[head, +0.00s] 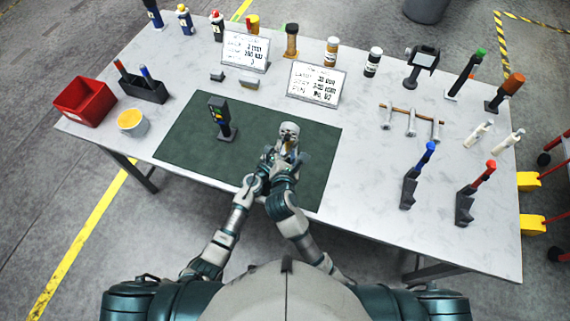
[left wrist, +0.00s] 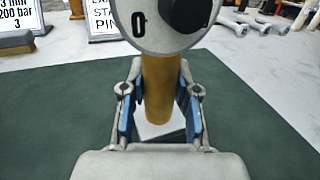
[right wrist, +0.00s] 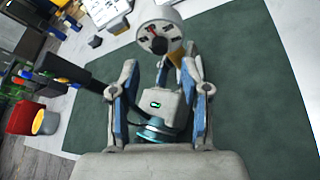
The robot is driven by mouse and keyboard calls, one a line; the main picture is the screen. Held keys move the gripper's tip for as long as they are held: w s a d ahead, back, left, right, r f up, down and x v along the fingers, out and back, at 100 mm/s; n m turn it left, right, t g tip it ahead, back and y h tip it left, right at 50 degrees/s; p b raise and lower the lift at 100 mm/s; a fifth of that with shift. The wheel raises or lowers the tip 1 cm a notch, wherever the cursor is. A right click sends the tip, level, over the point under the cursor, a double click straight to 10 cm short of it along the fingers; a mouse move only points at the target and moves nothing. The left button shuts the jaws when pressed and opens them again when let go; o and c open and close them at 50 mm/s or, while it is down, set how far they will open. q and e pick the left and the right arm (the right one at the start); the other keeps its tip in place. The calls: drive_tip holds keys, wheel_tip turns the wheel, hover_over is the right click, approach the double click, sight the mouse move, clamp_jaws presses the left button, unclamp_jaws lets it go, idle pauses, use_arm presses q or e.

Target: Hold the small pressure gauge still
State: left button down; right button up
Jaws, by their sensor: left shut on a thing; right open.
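The small pressure gauge (head: 289,130) is upright above the green mat, with a round white face and a brass stem. My left gripper (left wrist: 160,76) is shut on the brass stem (left wrist: 160,95) below the dial (left wrist: 165,20); the dial's top is cut off in the left wrist view. A pale square piece (left wrist: 158,131) shows under the stem. The right wrist view shows the dial (right wrist: 160,37) beyond my right gripper (right wrist: 161,80), which is open. My left gripper's housing shows between its fingers; whether they touch is unclear. Both grippers overlap in the head view.
The green mat (head: 185,145) holds a dark upright device (head: 220,117) left of the gauge. Two printed signs (head: 316,84) (head: 245,50) stand behind. A red bin (head: 85,102) and a cup (head: 132,123) are at left. Blue- and red-topped stands (head: 409,190) (head: 465,205) are at right.

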drive_tip(key=v, duration=0.6)
drive_tip(key=shift+s, duration=0.35)
drive_tip(key=shift+r, duration=0.1)
use_arm(q)
drive_tip(key=c, duration=0.8)
unclamp_jaws()
